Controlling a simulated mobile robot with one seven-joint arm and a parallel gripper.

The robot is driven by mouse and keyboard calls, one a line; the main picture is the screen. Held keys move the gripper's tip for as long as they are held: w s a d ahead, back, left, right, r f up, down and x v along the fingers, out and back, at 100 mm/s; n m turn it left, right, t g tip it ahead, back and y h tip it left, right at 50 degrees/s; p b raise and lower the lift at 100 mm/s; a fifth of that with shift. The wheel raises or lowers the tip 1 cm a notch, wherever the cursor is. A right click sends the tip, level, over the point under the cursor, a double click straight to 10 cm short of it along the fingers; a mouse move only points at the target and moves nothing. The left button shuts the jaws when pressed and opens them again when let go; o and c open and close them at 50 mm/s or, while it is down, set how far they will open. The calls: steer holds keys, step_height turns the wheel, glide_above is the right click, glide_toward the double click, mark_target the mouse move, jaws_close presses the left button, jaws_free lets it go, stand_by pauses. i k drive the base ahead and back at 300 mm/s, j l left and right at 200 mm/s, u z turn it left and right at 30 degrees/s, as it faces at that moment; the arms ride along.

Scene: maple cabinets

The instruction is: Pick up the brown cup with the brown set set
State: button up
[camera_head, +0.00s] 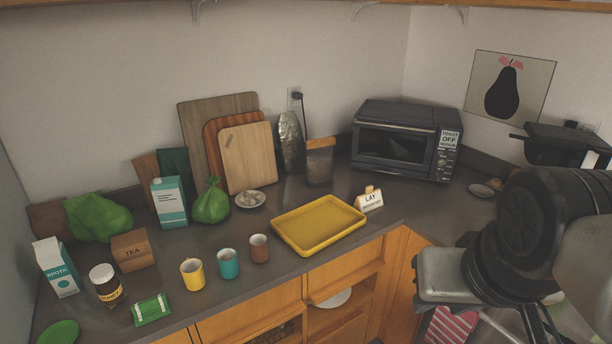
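The brown cup (260,249) stands upright on the dark counter, at the right end of a row of three cups. A teal cup (228,264) stands just left of it, and a yellow cup (193,275) left of that. The cups stand apart. My arm fills the lower right of the view, in front of the counter's right side and well away from the brown cup. My gripper's fingertips cannot be made out there, so I cannot tell whether it is open or shut.
A yellow tray (318,224) lies right of the brown cup, with a small sign (370,199) beside it. A tea box (133,250), honey jar (106,284) and broth carton (56,267) stand left. A toaster oven (407,140) stands at the back. Bare counter surrounds the cup.

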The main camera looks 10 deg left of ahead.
mark_target(258, 243)
steer(key=i+u, duration=0.4)
steer(key=i+l+u, duration=0.1)
steer(key=i+u, duration=0.25)
steer(key=i, duration=0.25)
